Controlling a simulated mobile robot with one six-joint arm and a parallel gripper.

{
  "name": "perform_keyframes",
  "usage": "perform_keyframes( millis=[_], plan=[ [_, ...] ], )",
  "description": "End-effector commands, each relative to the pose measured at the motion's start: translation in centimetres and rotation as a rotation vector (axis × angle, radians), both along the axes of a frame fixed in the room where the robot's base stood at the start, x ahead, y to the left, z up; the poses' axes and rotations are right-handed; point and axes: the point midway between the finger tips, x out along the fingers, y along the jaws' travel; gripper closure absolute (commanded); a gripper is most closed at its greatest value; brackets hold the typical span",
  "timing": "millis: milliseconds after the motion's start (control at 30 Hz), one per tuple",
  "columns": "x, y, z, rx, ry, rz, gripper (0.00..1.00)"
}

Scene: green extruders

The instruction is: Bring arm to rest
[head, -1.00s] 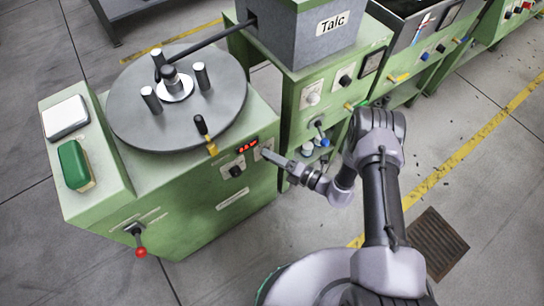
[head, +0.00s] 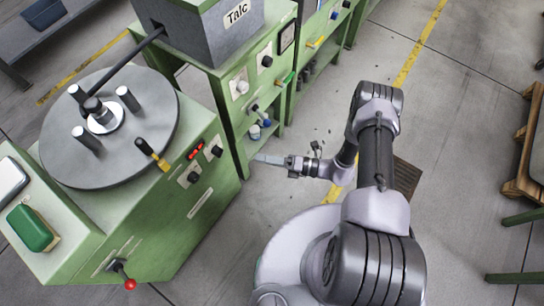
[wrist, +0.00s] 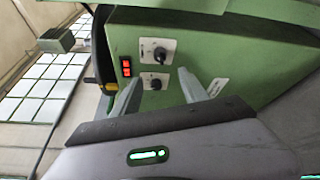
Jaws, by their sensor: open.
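My gripper (head: 270,159) is at the end of my folded arm, to the right of the green machine with the round turntable. It points left toward the lower cabinet side and appears apart from it. In the wrist view the two grey fingers (wrist: 170,95) stand apart with nothing between them. Beyond them is a green machine panel (wrist: 205,50) with two black knobs and a red display.
The green machine (head: 165,230) carries a grey turntable (head: 70,150), a lever with a red ball (head: 129,284) and a green box (head: 33,228). A Talc hopper (head: 210,35) stands behind. A wooden pallet (head: 522,150) is far right.

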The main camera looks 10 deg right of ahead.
Motion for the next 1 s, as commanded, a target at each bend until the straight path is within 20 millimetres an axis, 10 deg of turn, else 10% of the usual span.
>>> perform_keyframes(
  millis=[667,767,1000],
  plan=[
    [-0.4,-2.3,0.8,-0.012,-0.020,0.017,0.48],
    [1.1,-2.6,4.8,-0.086,-0.149,0.123,0.48],
    [0.9,-2.5,22.3,-0.452,-0.770,0.641,0.48]
  ],
)
